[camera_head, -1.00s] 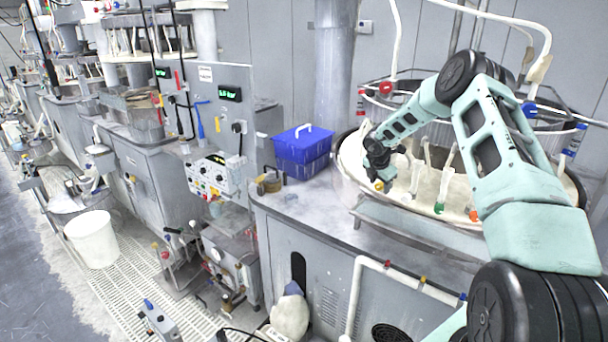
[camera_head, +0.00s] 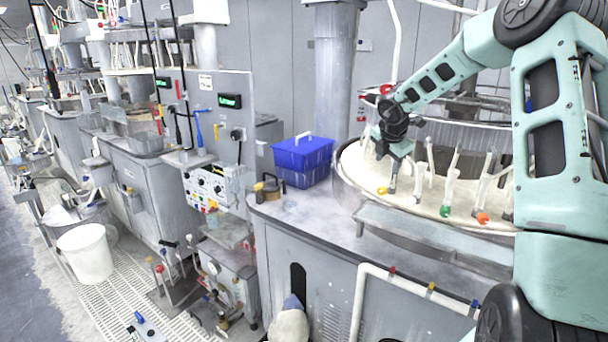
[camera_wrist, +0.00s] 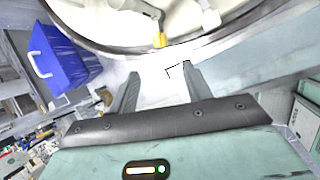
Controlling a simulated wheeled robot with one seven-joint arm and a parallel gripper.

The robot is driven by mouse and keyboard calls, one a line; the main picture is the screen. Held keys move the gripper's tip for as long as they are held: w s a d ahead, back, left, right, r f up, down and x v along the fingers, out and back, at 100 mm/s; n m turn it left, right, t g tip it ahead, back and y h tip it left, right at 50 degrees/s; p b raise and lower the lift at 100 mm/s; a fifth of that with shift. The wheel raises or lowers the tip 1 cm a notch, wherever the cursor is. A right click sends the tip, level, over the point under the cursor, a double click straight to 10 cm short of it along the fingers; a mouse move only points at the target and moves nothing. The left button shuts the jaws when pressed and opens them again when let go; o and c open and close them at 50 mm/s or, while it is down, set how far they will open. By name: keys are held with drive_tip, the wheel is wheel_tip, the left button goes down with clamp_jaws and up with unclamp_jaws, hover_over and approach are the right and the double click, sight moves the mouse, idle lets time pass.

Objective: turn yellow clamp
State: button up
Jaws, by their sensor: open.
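The yellow clamp (camera_head: 383,190) is a small yellow piece at the near left rim of the round white platen (camera_head: 410,200). In the wrist view, the yellow clamp (camera_wrist: 160,40) sits at the platen's metal rim, just beyond my fingertips. My gripper (camera_wrist: 158,75) is open, with its two fingers apart and nothing between them. The clamp lies roughly in line with the gap between the fingers and looks apart from them. In the head view my gripper (camera_head: 393,165) is above and beside the clamp, but its fingers are too small there to make out clearly.
White upright fittings with green (camera_head: 445,211) and orange (camera_head: 482,218) ends stand along the same rim, right of the clamp. A blue box (camera_head: 303,153) sits on the grey counter to the left. The counter in front of the platen is mostly bare.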

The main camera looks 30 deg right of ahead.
drive_tip(key=w+a+n+t+y+b, duration=0.1)
drive_tip(key=w+a+n+t+b, duration=0.1)
drive_tip(key=a+n, duration=0.7)
drive_tip(key=w+a+n+t+y+b, duration=0.1)
drive_tip(key=w+a+n+t+b, duration=0.2)
drive_tip(key=a+n, duration=0.7)
drive_tip(key=a+b, duration=0.1)
drive_tip(key=a, duration=0.5)
drive_tip(key=shift+w+r, duration=0.15)
drive_tip(key=shift+w, duration=0.25)
drive_tip(key=n+g+h+b, duration=0.25)
drive_tip(key=n+b, duration=0.25)
drive_tip(key=n, duration=1.2)
hover_over(382, 189)
drive_tip(key=s+a, duration=0.6)
drive_tip(key=s, duration=0.4)
drive_tip(key=shift+y, duration=0.25)
drive_tip(key=p+x, duration=0.1)
drive_tip(key=x, duration=0.7)
drive_tip(key=p+x, duration=0.2)
drive_tip(key=x, duration=0.7)
drive_tip(key=shift+w+r, duration=0.1)
drive_tip(key=shift+w, duration=0.15)
